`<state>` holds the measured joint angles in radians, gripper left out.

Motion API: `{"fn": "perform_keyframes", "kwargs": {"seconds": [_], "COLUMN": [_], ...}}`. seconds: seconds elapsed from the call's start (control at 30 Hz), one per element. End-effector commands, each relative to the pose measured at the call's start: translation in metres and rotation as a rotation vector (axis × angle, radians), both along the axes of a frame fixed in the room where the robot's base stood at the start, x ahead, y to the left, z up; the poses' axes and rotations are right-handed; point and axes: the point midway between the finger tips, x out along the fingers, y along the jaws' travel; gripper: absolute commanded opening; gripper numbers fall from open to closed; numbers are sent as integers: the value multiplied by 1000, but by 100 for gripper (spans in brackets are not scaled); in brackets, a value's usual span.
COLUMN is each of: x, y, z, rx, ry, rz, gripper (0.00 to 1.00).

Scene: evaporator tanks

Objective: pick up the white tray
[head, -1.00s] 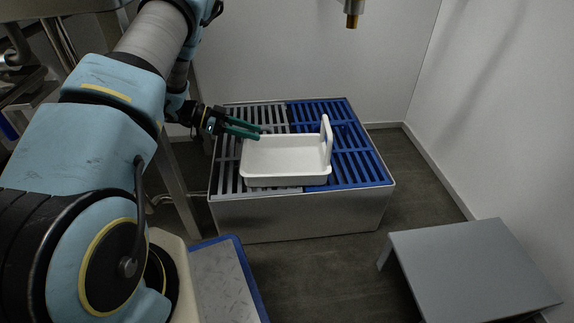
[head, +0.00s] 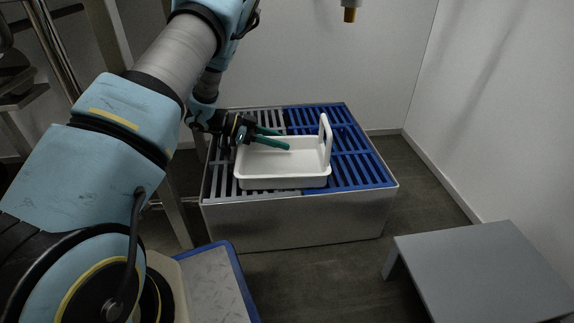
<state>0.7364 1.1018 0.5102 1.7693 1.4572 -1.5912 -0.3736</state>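The white tray (head: 257,183) sits on the slatted top of a metal box, across the grey and blue slats. It is shallow and looks empty, with an upright loop handle (head: 326,140) at its right end. My gripper (head: 284,139) has green fingers that are spread apart. It comes in from the left, over the back left part of the tray, with its fingertips pointing right towards the handle. The handle stands clear of the fingertips. Nothing is between the fingers. I cannot tell whether the lower finger touches the tray.
The metal box (head: 300,222) has grey slats on the left and blue slats (head: 365,165) on the right. A low grey table (head: 490,265) stands at the lower right. A nozzle (head: 349,12) hangs above. White walls close off the back and right.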

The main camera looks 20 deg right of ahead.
Motion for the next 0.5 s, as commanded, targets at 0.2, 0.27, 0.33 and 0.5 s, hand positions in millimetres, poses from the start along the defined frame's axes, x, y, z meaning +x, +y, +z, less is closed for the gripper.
{"fn": "perform_keyframes", "kwargs": {"seconds": [0.2, 0.27, 0.33, 0.5], "x": [0, 0, 0, 0], "y": [0, 0, 0, 0], "z": [1, 1, 1, 0], "rx": [0, 0, 0, 0], "ry": [0, 0, 0, 0], "rz": [0, 0, 0, 0], "gripper": [25, 19, 11, 0]}}
